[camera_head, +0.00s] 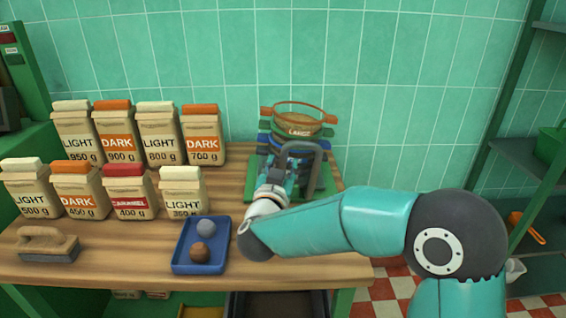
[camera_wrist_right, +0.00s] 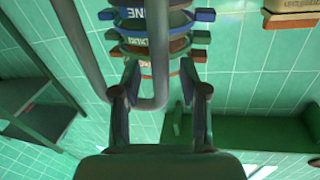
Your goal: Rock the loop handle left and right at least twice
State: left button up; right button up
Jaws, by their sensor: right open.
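The grey loop handle (camera_head: 299,146) stands in front of a stack of round sieves (camera_head: 300,119) at the back of the table. In the right wrist view the bent end of the loop handle (camera_wrist_right: 152,105) lies between my fingers. My right gripper (camera_head: 284,178) is at the loop handle, partly hidden behind my own arm. In the right wrist view its two fingers (camera_wrist_right: 160,72) are apart, one on each side of the bar. I cannot tell whether either finger touches it. My left gripper is not in view.
Several labelled paper bags (camera_head: 117,137) stand in two rows on the left of the wooden table (camera_head: 130,250). A blue tray (camera_head: 186,262) with two balls and a brush (camera_head: 47,245) lie near the front. Green shelves (camera_head: 545,160) stand at the right.

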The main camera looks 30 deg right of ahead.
jog(key=shift+x, duration=0.8)
jog(key=shift+c, duration=0.3)
grip_shut()
